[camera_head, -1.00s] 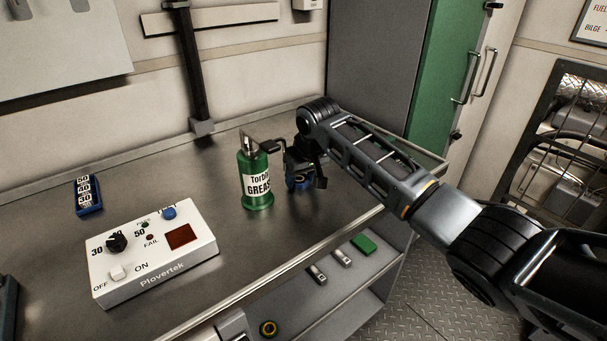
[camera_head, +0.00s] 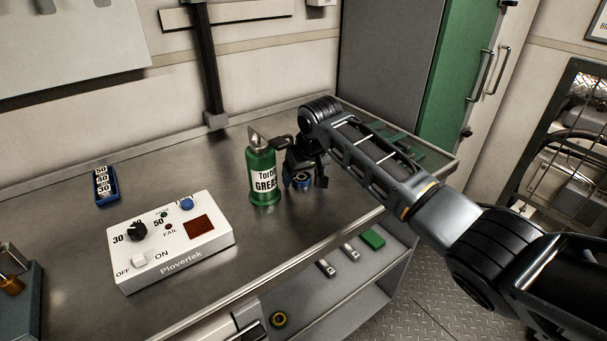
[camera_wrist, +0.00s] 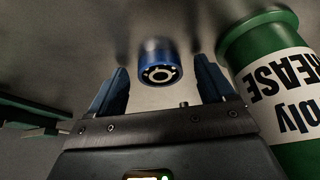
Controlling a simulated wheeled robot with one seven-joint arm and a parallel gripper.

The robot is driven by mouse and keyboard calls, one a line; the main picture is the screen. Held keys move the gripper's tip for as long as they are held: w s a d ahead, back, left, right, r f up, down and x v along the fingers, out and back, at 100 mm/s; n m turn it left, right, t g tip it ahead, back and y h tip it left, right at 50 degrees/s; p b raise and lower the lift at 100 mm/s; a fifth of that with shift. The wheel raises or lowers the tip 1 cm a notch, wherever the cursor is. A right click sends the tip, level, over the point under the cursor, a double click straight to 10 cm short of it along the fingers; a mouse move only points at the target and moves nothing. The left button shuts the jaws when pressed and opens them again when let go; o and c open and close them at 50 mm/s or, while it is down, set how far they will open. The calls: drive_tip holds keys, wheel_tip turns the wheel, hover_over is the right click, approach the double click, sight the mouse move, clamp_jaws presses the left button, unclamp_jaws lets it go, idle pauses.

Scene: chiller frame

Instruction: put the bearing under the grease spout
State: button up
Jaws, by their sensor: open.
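The green grease bottle (camera_head: 263,182) stands upright on the metal bench. Its spout (camera_head: 283,143) juts right towards my gripper (camera_head: 306,176). The bearing, a blue ring with a pale centre (camera_head: 301,182), is low beside the bottle, partly hidden by my gripper. The head view does not settle whether it is directly below the spout tip. In the wrist view, the bearing (camera_wrist: 160,73) sits between my open fingers (camera_wrist: 161,84), with a gap on each side. The grease bottle (camera_wrist: 290,95) is close to the right of the right finger.
A white test box (camera_head: 170,245) with knob and buttons stands at the left front of the bench. A blue numbered block (camera_head: 107,186) lies behind it. A lower shelf (camera_head: 325,300) holds small items. The bench between test box and bottle is clear.

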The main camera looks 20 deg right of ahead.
drive_tip(key=v, duration=0.7)
drive_tip(key=shift+s+r+b, duration=0.2)
drive_tip(key=shift+r+b, duration=0.15)
drive_tip(key=shift+d, duration=0.1)
